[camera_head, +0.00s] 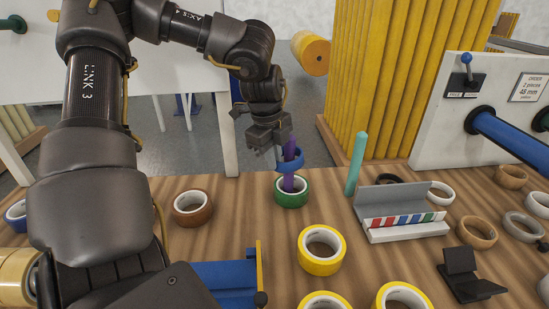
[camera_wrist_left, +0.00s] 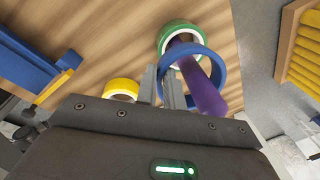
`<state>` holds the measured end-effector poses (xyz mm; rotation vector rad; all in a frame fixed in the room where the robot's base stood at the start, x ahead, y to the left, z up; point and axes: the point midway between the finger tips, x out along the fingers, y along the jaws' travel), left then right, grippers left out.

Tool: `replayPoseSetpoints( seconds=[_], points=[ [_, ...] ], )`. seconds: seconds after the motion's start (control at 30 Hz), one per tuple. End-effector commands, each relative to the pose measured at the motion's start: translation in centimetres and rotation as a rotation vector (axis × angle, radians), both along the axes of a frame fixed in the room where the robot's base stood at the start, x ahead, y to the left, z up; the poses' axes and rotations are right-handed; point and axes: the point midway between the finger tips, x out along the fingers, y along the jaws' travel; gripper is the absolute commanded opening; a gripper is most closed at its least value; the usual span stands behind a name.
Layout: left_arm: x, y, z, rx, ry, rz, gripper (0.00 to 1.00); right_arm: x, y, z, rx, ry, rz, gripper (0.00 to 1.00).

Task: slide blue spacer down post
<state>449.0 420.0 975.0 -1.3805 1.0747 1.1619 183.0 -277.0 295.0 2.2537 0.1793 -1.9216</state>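The blue spacer (camera_head: 284,166) is a ring that sits around the purple post (camera_head: 289,183), partway up it. A green tape roll (camera_head: 291,201) lies around the foot of the post. In the left wrist view the blue spacer (camera_wrist_left: 221,66) encircles the purple post (camera_wrist_left: 203,92), with the green roll (camera_wrist_left: 163,34) beyond it. My left gripper (camera_head: 277,155) points down beside the post. Its two fingers (camera_wrist_left: 166,82) are close together on the spacer's near rim. The exact contact is partly hidden. My right gripper is in neither view.
A teal post (camera_head: 356,163) stands right of the purple one. A brown roll (camera_head: 192,207) lies left and a yellow roll (camera_head: 320,261) lies in front. A grey box with a striped strip (camera_head: 402,222) lies to the right. Bare wood surrounds the green roll.

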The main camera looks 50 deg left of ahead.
Motion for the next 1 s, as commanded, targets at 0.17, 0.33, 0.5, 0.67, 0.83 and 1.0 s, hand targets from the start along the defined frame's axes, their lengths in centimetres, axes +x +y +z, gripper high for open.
replayPoseSetpoints(
  seconds=[0.17, 0.33, 0.5, 0.67, 0.83, 1.0],
  points=[
    [0.0, 0.0, 0.0, 0.000, 0.000, 0.000, 0.32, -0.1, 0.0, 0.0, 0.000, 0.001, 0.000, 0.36],
    [0.0, 0.0, 0.0, 0.000, 0.000, 0.000, 0.32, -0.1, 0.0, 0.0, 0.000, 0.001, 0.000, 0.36],
    [0.0, 0.0, 0.6, 0.001, -0.002, 0.000, 0.32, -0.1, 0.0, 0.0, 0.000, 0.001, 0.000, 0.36],
    [-0.3, 0.1, 3.1, 0.001, -0.006, 0.000, 0.32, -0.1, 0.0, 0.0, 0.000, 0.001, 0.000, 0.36],
    [-0.9, 0.2, 6.5, 0.001, -0.005, 0.001, 0.32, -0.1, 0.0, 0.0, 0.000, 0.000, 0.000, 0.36],
    [-1.3, 0.3, 9.2, 0.001, -0.004, 0.001, 0.32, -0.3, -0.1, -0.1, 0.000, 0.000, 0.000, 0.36]
  ],
)
